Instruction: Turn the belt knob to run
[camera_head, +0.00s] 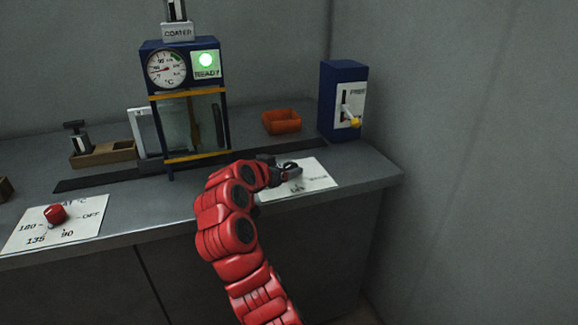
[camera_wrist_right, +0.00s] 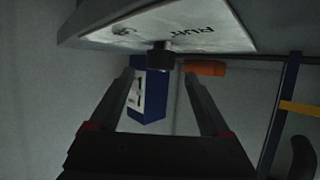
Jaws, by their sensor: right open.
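The belt knob (camera_wrist_right: 160,57) is a small dark knob on a white label plate (camera_head: 318,182) at the right front of the counter. The plate fills the top of the right wrist view (camera_wrist_right: 215,35), with partly readable lettering. My right gripper (camera_head: 287,171) is low over this plate. In the right wrist view its two fingers (camera_wrist_right: 159,76) are apart and empty, with the knob just beyond and between the tips. I cannot tell whether they touch it. In the head view the gripper largely hides the knob. My left gripper is not in view.
A red knob (camera_head: 55,214) sits on a temperature plate (camera_head: 88,228) at the left. The blue coater (camera_head: 183,45) shows a gauge and a green READY light. An orange bin (camera_head: 282,122) and a blue lever box (camera_head: 328,100) stand behind the plate. A wall borders the right.

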